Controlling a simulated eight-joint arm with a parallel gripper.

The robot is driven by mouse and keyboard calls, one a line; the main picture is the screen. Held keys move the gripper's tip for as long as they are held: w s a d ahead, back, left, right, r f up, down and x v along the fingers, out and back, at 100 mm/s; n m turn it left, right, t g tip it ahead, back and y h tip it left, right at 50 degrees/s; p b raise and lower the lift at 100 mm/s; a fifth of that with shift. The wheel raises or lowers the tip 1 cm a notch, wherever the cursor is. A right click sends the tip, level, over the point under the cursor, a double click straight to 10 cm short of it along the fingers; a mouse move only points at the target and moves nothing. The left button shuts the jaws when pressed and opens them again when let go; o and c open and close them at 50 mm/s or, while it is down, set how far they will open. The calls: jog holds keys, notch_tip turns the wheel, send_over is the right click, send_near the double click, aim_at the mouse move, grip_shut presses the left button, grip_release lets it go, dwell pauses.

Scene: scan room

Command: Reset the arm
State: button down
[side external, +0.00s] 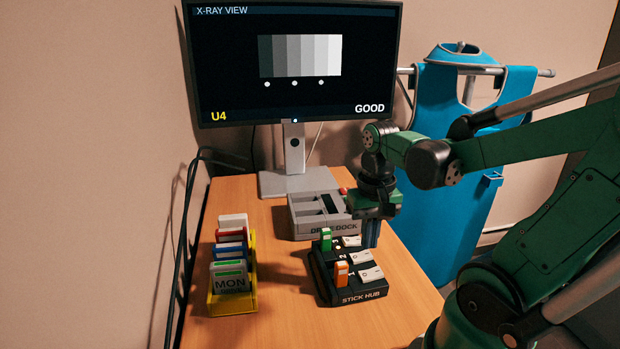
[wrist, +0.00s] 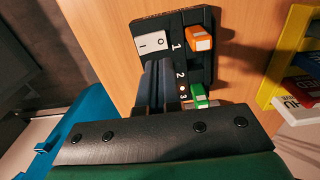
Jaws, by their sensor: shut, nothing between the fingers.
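My gripper (side external: 371,234) is at the back right of the black stick hub (side external: 350,294) in the side view, its fingers together and empty, pointing down. In the wrist view the closed fingers (wrist: 157,72) cover part of the hub (wrist: 176,24), and I cannot tell whether they touch it. An orange stick (side external: 341,273) stands in the hub by number 1, as the wrist view (wrist: 200,39) shows. A green stick (side external: 326,239) stands by number 3, partly hidden in the wrist view (wrist: 199,95).
A grey drive dock (side external: 305,225) stands behind the hub. A yellow rack (side external: 234,306) of coloured cases is at the left. A monitor (side external: 294,66) reading "U4" and "GOOD" stands at the back. A blue apron (side external: 450,190) hangs at the right. Bare table (side external: 285,310) lies between rack and hub.

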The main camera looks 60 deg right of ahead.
jog(key=shift+r, duration=0.55)
jog(key=w+a+r+n+t, duration=0.3)
jog(key=w+a+n+t, duration=0.4)
jog(key=a+n, duration=0.2)
jog(key=shift+w+a, duration=0.35)
jog(key=shift+a, duration=0.6)
